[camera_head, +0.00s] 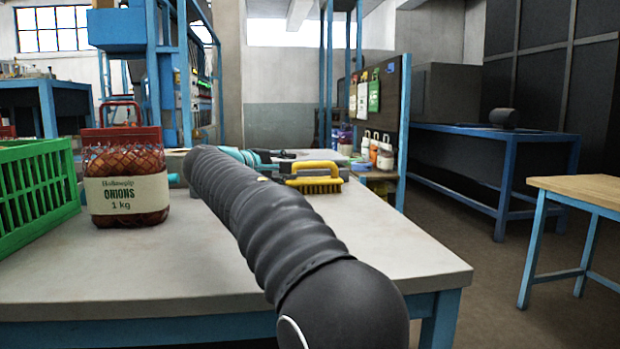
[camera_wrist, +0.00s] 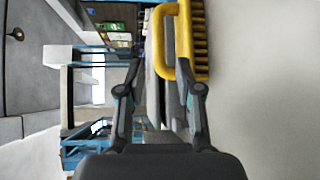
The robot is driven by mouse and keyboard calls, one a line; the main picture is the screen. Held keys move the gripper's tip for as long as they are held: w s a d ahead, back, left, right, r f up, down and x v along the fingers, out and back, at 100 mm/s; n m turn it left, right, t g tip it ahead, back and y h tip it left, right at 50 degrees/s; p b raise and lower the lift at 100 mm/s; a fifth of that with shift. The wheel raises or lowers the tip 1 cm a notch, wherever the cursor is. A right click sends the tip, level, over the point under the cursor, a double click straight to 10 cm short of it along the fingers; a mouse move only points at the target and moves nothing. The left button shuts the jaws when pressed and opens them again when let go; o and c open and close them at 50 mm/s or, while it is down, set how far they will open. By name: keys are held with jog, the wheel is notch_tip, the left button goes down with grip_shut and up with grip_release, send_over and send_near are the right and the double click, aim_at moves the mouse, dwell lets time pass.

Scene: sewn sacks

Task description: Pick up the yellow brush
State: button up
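The yellow brush (camera_head: 316,180) rests on the grey workbench (camera_head: 400,255) with its bristles down and its loop handle on top. In the wrist view, the brush (camera_wrist: 195,40) appears sideways at the top, ahead of my gripper (camera_wrist: 160,76). My gripper's fingers are apart, with nothing held between them. The handle loop lies in line with the gap between the fingers. The right finger overlaps the brush's near end in the picture; I cannot tell whether they touch. In the head view, my gripper (camera_head: 262,157) is beside the brush's left end, partly hidden by my arm.
A red net sack of onions (camera_head: 125,180) stands on the bench at the left, beside a green crate (camera_head: 35,185). Small bottles (camera_head: 378,150) stand on a shelf behind the brush. The bench's front right is clear. A wooden-topped table (camera_head: 585,187) is at the right.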

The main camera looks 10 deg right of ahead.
aim_at(316, 165)
jog(key=p+x, duration=0.1)
jog(key=x, duration=0.7)
jog(key=shift+w+d, duration=0.1)
jog(key=shift+w, duration=0.1)
jog(key=shift+p+x, duration=0.45)
jog(key=shift+x, duration=2.3)
jog(key=shift+s+r, duration=0.1)
grip_shut()
